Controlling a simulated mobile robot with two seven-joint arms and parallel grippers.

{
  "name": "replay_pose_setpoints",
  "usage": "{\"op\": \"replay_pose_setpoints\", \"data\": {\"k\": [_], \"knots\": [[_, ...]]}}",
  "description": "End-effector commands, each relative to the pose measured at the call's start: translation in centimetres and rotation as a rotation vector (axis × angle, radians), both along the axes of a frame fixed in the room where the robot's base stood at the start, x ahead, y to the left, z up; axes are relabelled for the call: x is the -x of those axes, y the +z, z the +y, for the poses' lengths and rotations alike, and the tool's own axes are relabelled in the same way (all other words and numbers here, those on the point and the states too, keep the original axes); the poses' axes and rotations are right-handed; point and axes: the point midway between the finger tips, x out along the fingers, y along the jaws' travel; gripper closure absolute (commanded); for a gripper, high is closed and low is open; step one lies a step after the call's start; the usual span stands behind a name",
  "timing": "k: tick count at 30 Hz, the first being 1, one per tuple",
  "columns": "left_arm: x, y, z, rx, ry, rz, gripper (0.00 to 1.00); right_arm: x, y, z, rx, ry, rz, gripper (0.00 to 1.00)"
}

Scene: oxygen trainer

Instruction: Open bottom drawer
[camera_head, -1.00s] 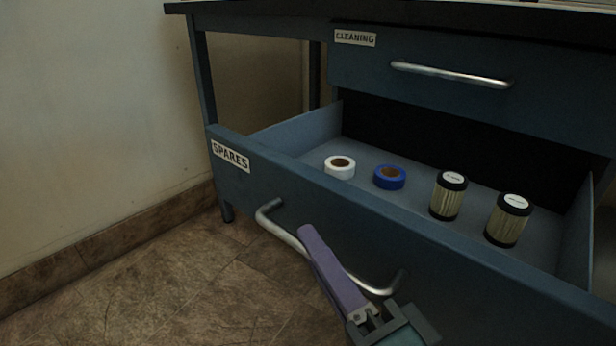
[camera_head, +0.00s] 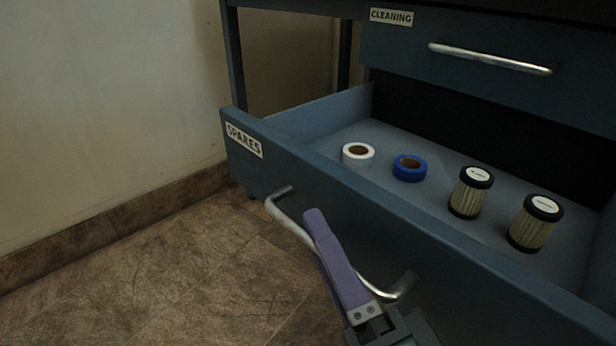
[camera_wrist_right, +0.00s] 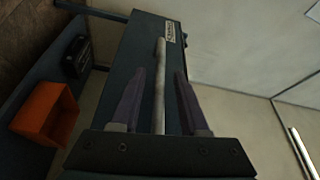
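The bottom drawer (camera_head: 330,190), labelled SPARES, is blue-grey and stands well out from the cabinet. Its silver bar handle (camera_head: 287,222) runs along the front. My right gripper (camera_head: 325,225) is at this handle, its purple fingers crossing the bar. In the right wrist view the handle (camera_wrist_right: 160,75) runs between the two fingers (camera_wrist_right: 158,88), with a visible gap on each side, so the gripper is open around it. The drawer front also shows in that view (camera_wrist_right: 140,45). My left gripper is in neither view.
Inside the drawer are a white tape roll (camera_head: 358,154), a blue tape roll (camera_head: 409,168) and two filter cartridges (camera_head: 470,192). Above is the CLEANING drawer (camera_head: 480,40), shut. A wall (camera_head: 100,90) stands at left. The wrist view shows an orange bin (camera_wrist_right: 45,112).

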Motion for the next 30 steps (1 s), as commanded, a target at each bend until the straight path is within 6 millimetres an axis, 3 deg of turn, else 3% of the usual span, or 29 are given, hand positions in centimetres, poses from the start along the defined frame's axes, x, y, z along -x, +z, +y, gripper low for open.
{"op": "replay_pose_setpoints", "data": {"k": [8,11,21,30], "knots": [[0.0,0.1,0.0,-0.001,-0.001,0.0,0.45,0.3,-0.1,-0.1,0.001,0.0,0.003,0.55],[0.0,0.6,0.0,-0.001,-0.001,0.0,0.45,1.4,-0.1,-0.4,0.002,0.0,0.004,0.55],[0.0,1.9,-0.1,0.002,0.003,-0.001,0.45,7.7,-0.6,-2.2,0.002,0.001,0.005,0.55],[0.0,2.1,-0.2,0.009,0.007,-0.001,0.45,9.6,-0.7,-2.7,0.0,0.0,0.0,0.55]]}}
